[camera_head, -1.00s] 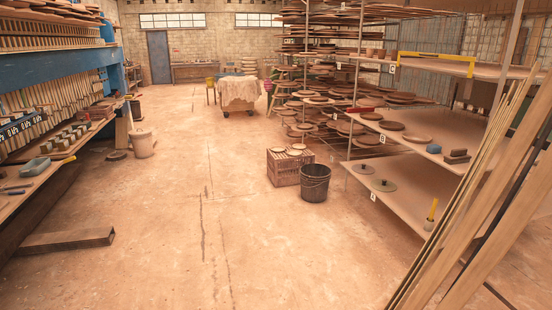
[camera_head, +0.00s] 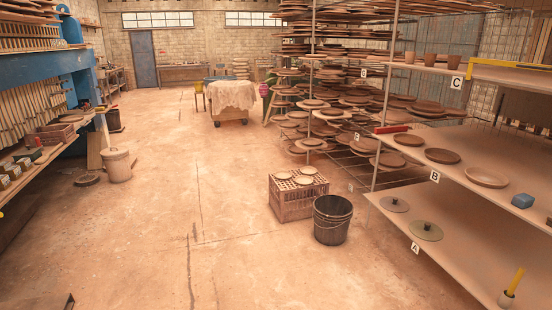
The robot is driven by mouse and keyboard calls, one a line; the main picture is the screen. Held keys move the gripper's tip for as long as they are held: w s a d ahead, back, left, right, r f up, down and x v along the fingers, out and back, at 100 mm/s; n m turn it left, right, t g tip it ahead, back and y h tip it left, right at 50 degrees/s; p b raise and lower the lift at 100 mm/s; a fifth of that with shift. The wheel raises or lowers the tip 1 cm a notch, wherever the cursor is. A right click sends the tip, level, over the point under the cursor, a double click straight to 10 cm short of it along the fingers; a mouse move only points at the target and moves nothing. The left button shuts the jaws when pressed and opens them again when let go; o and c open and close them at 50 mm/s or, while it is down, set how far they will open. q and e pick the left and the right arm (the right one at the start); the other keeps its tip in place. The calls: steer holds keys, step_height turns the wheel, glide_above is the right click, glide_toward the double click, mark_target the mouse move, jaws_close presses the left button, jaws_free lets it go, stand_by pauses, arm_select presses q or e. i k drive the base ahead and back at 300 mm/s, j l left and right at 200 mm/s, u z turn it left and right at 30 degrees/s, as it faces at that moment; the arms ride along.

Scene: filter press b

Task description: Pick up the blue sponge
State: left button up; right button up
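A small blue block that looks like the blue sponge (camera_head: 522,201) lies on the middle shelf, labelled B, of the rack at the right. A round brown dish (camera_head: 486,178) lies to its left on the same shelf. Neither of my grippers shows in the head view, so I cannot see their state. Nothing hides the blue block.
A dark bucket (camera_head: 332,219) and a crate (camera_head: 297,204) with plates on top stand on the floor left of the rack. A workbench runs along the left wall, with a lidded bin (camera_head: 117,165) beside it. The floor (camera_head: 190,200) between is wide and clear.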

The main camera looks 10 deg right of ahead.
mark_target(523, 201)
steer(key=i+l+z, duration=0.15)
steer(key=i+z, duration=0.2)
steer(key=i, duration=0.2)
steer(key=i+z, duration=0.35)
steer(key=i, duration=0.2)
steer(key=i+j+z, duration=0.2)
steer(key=i+z, duration=0.15)
steer(key=i, duration=0.2)
steer(key=i+j+z, duration=0.35)
steer(key=i, duration=0.15)
